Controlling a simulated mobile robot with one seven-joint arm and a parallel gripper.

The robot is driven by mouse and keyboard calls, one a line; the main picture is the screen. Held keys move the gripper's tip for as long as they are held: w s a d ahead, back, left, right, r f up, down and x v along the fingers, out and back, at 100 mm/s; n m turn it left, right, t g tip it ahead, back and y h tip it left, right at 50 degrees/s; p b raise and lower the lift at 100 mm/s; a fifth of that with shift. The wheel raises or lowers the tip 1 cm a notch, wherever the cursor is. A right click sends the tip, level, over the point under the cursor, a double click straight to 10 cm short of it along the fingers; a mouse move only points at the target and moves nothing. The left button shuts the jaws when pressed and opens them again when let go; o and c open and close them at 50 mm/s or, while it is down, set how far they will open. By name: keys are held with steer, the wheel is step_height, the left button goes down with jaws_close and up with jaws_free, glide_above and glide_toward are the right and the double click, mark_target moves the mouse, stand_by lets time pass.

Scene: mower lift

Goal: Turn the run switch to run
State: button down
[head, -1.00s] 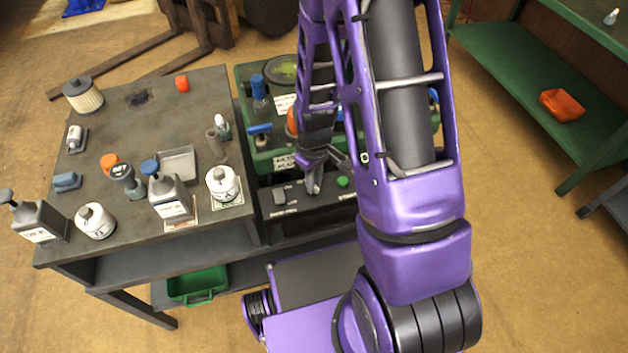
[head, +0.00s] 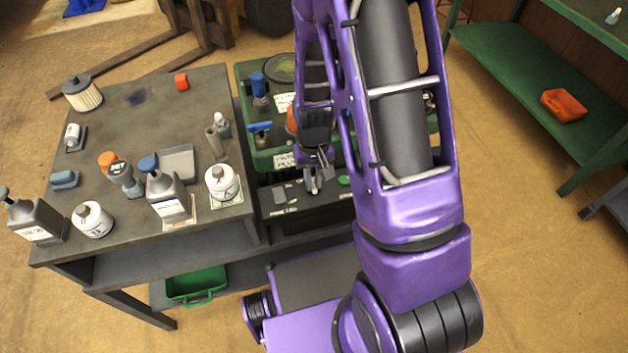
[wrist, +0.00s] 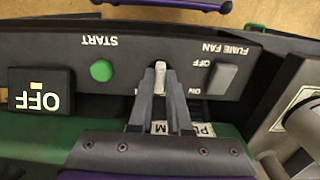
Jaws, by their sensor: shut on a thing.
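My gripper (wrist: 160,85) is shut on a small light-grey switch lever (wrist: 160,68) on the dark control panel (wrist: 130,60). In the head view my gripper (head: 314,186) is over the panel's middle, between the fume fan switch and the green button. The lever appears to be the run switch; its label is hidden behind the fingers, so its position cannot be read. The green START button (wrist: 101,71) is left of the fingers in the wrist view. The grey FUME FAN switch (wrist: 222,78), marked OFF and ON, is to their right.
A black block reading OFF (wrist: 40,92) is at the left of the wrist view. The green mower lift unit (head: 262,158) stands behind the panel. A workbench (head: 130,205) with bottles and cans stands to the left. Open floor (head: 520,260) lies to the right.

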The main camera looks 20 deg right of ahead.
mark_target(313, 185)
steer(key=m, duration=0.5)
steer(key=shift+a+m, duration=0.1)
steer(key=shift+m, duration=0.2)
stand_by(0.4)
steer(key=c, duration=0.9)
jaws_free()
steer(key=shift+o, duration=0.2)
step_height(313, 185, up, 18)
steer(key=p, duration=0.3)
steer(key=shift+f, duration=0.25)
